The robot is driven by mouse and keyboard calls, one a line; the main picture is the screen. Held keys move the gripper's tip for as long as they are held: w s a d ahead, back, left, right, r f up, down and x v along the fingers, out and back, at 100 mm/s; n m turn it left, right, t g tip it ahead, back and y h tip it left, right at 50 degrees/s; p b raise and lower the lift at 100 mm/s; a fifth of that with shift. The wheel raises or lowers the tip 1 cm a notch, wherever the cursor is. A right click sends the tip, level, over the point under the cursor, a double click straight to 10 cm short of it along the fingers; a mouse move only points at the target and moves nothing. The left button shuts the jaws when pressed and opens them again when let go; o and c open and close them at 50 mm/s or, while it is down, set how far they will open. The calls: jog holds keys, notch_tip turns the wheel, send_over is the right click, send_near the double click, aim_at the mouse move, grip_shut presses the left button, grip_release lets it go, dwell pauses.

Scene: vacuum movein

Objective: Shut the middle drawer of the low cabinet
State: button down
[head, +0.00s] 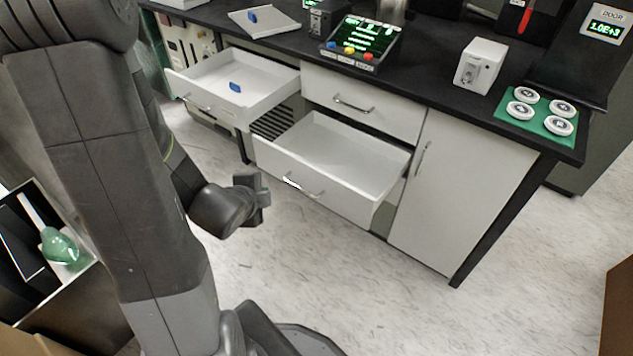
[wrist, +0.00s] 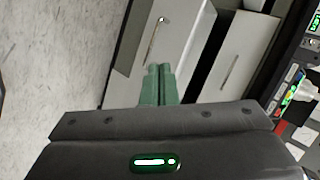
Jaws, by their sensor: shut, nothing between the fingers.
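The low cabinet (head: 458,190) is white with a black top. Its lower drawer (head: 350,200), below a closed upper drawer (head: 335,90), is pulled well out and looks empty; I take it as the middle drawer. In the wrist view its white front (wrist: 180,50) with a bar handle lies just beyond the fingers, beside the closed upper drawer (wrist: 240,55). My gripper (head: 264,196) is left of and in front of the open drawer's front, low over the floor. Its green fingers (wrist: 158,84) are together and empty. Whether they touch the front cannot be told.
Another open drawer (head: 205,100), holding a blue object (head: 235,87), sticks out at the left. A console (head: 362,42), a white box (head: 480,65) and a green mat (head: 510,126) with white discs stand on the counter. The floor (head: 390,300) in front is clear.

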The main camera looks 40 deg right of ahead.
jog(key=s+d+f+m+g+h+b, duration=0.2)
jog(key=s+d+f+m+g+h, duration=0.1)
jog(key=s+d+m, duration=0.35)
send_near(337, 183)
notch_tip(337, 183, down, 3)
jog(key=d, duration=0.2)
jog(key=w+d, duration=0.1)
jog(key=shift+d+f+g, duration=0.2)
jog(key=shift+d+g, duration=0.1)
jog(key=shift+d, duration=0.05)
jog(key=shift+w+d, duration=0.2)
jog(key=shift+d, duration=0.55)
jog(key=shift+d, duration=0.1)
